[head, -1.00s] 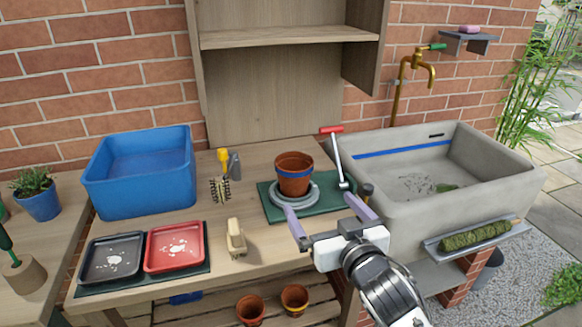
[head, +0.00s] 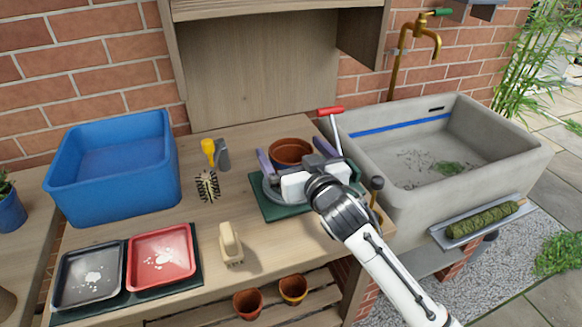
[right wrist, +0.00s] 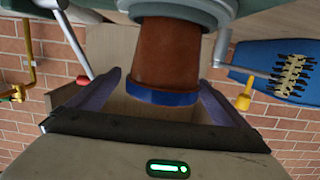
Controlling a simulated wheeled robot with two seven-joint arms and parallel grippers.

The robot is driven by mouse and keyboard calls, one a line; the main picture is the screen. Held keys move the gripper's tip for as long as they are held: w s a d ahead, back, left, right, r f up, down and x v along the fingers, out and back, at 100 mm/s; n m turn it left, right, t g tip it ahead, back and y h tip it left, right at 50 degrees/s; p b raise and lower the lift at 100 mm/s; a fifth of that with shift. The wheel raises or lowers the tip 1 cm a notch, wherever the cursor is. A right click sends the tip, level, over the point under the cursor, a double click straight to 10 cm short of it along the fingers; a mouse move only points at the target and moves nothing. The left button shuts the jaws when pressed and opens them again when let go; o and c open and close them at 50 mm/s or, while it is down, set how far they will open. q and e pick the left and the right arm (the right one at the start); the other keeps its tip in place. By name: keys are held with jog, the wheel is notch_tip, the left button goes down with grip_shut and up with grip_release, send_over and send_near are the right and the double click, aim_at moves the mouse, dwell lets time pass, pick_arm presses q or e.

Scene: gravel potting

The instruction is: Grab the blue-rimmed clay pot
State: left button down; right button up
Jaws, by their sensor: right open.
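The blue-rimmed clay pot (head: 291,152) stands upright on a grey round stand on the green mat (head: 286,212). In the head view my right gripper hides its lower part and blue band. My right gripper (head: 294,158) is open, with one purple finger on each side of the pot. In the right wrist view the pot (right wrist: 168,50), shown upside down with its blue band, sits between the two fingers (right wrist: 160,78). My left gripper is not in view.
A red-handled lever (head: 331,110) stands close behind and right of the pot. The concrete sink (head: 400,205) is on the right. A brush (head: 207,186), a yellow-handled tool (head: 208,148) and a blue tub (head: 60,185) are on the left. Two pots (head: 248,303) sit on the lower shelf.

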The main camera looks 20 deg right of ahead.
aim_at(284, 142)
jog(key=shift+w+a+f, duration=0.15)
jog(key=shift+w, duration=0.8)
jog(key=shift+w+a+f, duration=0.1)
jog(key=shift+w, duration=0.8)
jog(key=c, duration=1.3)
jog(key=shift+r, duration=0.1)
jog(key=shift+c, duration=0.5)
jog(key=shift+r, duration=0.1)
